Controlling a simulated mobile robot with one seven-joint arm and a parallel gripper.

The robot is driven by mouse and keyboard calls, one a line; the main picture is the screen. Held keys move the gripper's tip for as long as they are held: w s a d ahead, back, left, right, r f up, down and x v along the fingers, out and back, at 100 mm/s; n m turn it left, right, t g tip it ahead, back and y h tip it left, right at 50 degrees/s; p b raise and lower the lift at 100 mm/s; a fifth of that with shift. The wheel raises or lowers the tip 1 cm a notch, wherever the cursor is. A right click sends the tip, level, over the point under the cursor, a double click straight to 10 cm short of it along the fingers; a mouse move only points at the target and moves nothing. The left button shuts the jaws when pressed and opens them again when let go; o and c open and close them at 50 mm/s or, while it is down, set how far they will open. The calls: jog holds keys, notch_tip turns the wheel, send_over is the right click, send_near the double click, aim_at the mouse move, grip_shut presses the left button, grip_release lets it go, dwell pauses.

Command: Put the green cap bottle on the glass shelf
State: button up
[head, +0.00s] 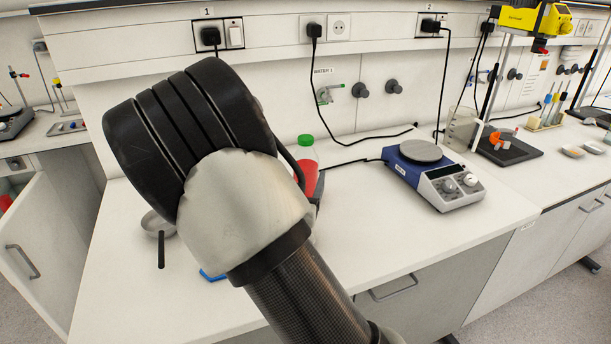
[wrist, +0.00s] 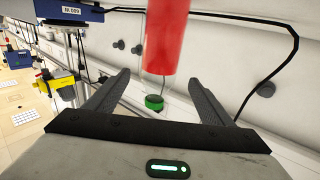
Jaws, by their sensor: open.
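The green cap bottle (head: 306,167) stands upright on the white counter in the head view, its lower part hidden behind my arm. It has a clear neck and red contents. In the wrist view, the bottle (wrist: 166,38) appears upside down, with its green cap (wrist: 154,102) lowest. My gripper (wrist: 157,78) is open, with one finger to each side of the bottle in that view. I cannot tell whether the bottle is between the fingers or just beyond them. In the head view my gripper is mostly hidden behind my arm. I cannot make out a glass shelf.
A blue and white hotplate (head: 432,175) stands right of the bottle. A black tray (head: 508,148) lies farther right beside a clear glass container (head: 461,126). A metal pan (head: 154,223) and a partly hidden blue item (head: 211,276) are on the counter. Black cables hang along the wall.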

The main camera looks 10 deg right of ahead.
aim_at(306, 160)
jog(key=shift+r+x, duration=0.15)
jog(key=shift+x, duration=1.6)
jog(key=shift+r+x, duration=0.1)
jog(key=shift+x, duration=1.6)
jog(key=shift+d, duration=0.15)
jog(key=c, duration=1.6)
jog(key=shift+r, duration=0.2)
jog(key=shift+c, duration=1)
